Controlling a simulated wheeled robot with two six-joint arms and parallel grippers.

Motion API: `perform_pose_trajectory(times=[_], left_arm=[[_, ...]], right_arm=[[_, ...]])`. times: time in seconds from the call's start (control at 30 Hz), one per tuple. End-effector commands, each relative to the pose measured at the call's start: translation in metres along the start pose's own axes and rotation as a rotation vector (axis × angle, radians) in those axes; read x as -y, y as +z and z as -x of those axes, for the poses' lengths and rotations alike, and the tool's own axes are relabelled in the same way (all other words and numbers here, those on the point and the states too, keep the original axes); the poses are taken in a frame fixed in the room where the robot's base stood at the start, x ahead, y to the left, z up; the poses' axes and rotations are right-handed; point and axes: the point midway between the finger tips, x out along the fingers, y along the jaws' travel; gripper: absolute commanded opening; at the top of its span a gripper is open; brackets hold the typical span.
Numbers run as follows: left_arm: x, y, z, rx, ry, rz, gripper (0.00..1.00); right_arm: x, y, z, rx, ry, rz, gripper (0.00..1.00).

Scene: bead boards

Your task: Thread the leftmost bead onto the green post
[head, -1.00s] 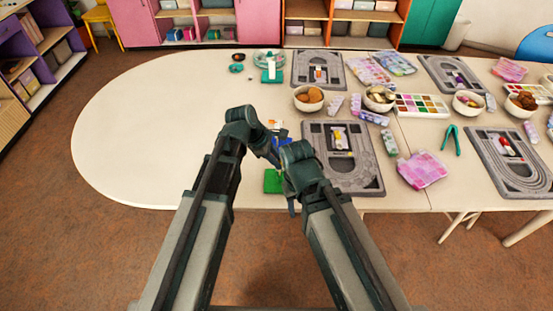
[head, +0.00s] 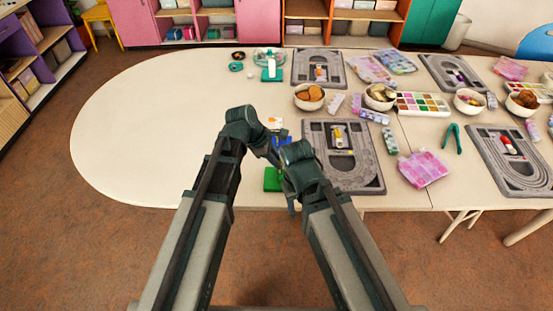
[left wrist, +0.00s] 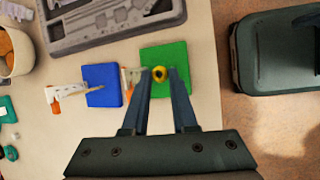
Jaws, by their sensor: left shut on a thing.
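My left gripper (left wrist: 160,76) is shut on a small yellow bead (left wrist: 160,73), held between its fingertips in the left wrist view. The bead's dark hole faces the camera. Bead and fingertips are over the green board (left wrist: 180,52); a post under the bead is hidden, so I cannot tell whether the bead is around it. The green board also shows in the head view (head: 272,181), partly behind my arms. My right gripper (head: 291,204) is close by at the right, and its jaw state is unclear.
A blue board (left wrist: 102,85) lies beside the green one, with an orange and white item (left wrist: 66,91) next to it. A grey bead tray (head: 364,184) lies to the right in the head view. Bowls (head: 309,97) stand farther back. The table's left end is clear.

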Motion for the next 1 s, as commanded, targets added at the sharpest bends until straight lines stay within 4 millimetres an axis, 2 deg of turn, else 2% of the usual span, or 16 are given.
perform_pose_trajectory(times=[0.43, 0.77, 0.8, 0.97, 1.0], left_arm=[[0.003, -0.005, -0.013, 0.000, 0.000, 0.000, 0.00], [0.003, -0.006, -0.014, 0.000, 0.000, 0.000, 0.00], [0.003, -0.006, -0.014, 0.000, 0.000, 0.000, 0.30], [0.003, -0.006, -0.014, 0.000, 0.000, 0.000, 0.58], [0.003, -0.006, -0.014, 0.000, 0.000, 0.000, 0.61]], right_arm=[[0.001, -0.001, -0.015, 0.000, 0.000, 0.000, 0.50], [0.001, -0.001, -0.015, 0.000, 0.000, 0.000, 0.50], [0.002, -0.001, -0.015, 0.000, 0.000, 0.000, 0.50], [0.001, -0.001, -0.015, 0.000, 0.000, 0.000, 0.50], [0.001, -0.001, -0.015, 0.000, 0.000, 0.000, 0.50]])
